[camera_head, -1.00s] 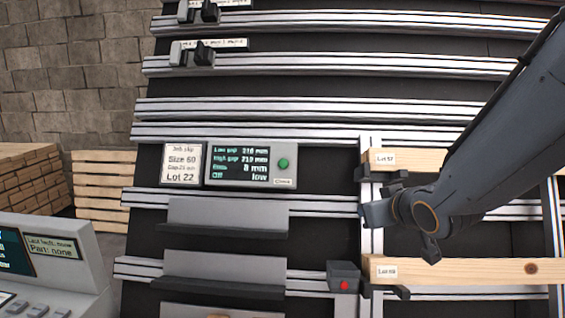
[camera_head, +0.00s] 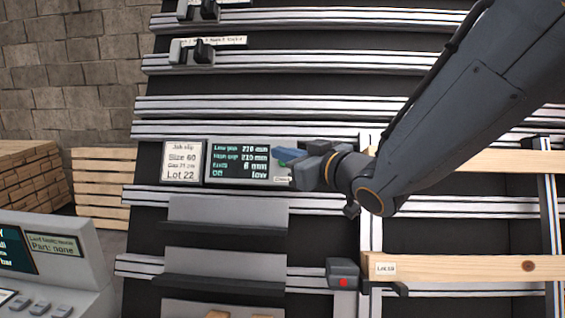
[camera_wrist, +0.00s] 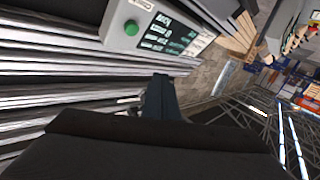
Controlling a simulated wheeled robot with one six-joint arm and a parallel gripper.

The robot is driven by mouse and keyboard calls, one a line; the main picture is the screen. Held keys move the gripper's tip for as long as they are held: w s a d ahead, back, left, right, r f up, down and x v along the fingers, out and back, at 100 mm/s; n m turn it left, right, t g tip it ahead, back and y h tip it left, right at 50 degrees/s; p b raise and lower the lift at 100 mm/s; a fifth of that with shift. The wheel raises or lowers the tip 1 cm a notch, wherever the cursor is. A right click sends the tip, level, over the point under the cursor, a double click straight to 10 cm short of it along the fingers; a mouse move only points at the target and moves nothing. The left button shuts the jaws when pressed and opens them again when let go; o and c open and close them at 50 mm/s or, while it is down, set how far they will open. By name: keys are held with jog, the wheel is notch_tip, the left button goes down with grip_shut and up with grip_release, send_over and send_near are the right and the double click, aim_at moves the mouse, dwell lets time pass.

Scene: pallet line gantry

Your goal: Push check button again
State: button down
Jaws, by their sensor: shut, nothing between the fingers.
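The grey display box (camera_head: 236,184) with a dark screen of green text is mounted on the sloped frame. The round green button (camera_wrist: 132,27) shows on this box in the wrist view. In the head view my gripper covers the button's place. My gripper (camera_head: 284,158) is shut and empty, its tips at the right end of the box. In the wrist view the shut fingers (camera_wrist: 160,84) point toward the scene, with the button above and to their left, uncovered. I cannot tell the exact distance between tips and box.
A job slip (camera_head: 182,162) reading Size 60, Lot 22 sits left of the box. Grey shelves (camera_head: 228,213) lie below it. A small box with a red button (camera_head: 343,273) and a labelled board (camera_head: 460,268) are lower right. A console (camera_head: 50,262) stands lower left.

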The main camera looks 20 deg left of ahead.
jog(key=w+a+f+b, duration=0.2)
jog(key=w+f+b, duration=0.1)
jog(key=w, duration=0.4)
jog(key=shift+w+a+f, duration=0.15)
jog(key=shift+f, duration=0.45)
jog(key=shift+w, duration=0.1)
dwell(1.6)
jog(key=shift+w+a+f+b, duration=0.1)
jog(key=shift+w+f+b, duration=0.1)
jog(key=shift+w+b, duration=0.15)
jog(key=shift+w+a+f, duration=0.15)
jog(key=shift+w+f, duration=0.05)
jog(key=shift+w, duration=0.15)
dwell(0.9)
jog(key=shift+s, duration=0.1)
jog(key=shift+s+d+r, duration=0.25)
jog(key=shift+s+r, duration=0.15)
jog(key=shift+s, duration=0.3)
jog(key=s+r+p, duration=0.1)
jog(key=s, duration=0.1)
jog(key=s+d+r+p, duration=0.1)
jog(key=s, duration=0.1)
jog(key=shift+s+d+r, duration=0.1)
jog(key=shift+d+r, duration=0.05)
jog(key=shift+r, duration=0.05)
dwell(0.4)
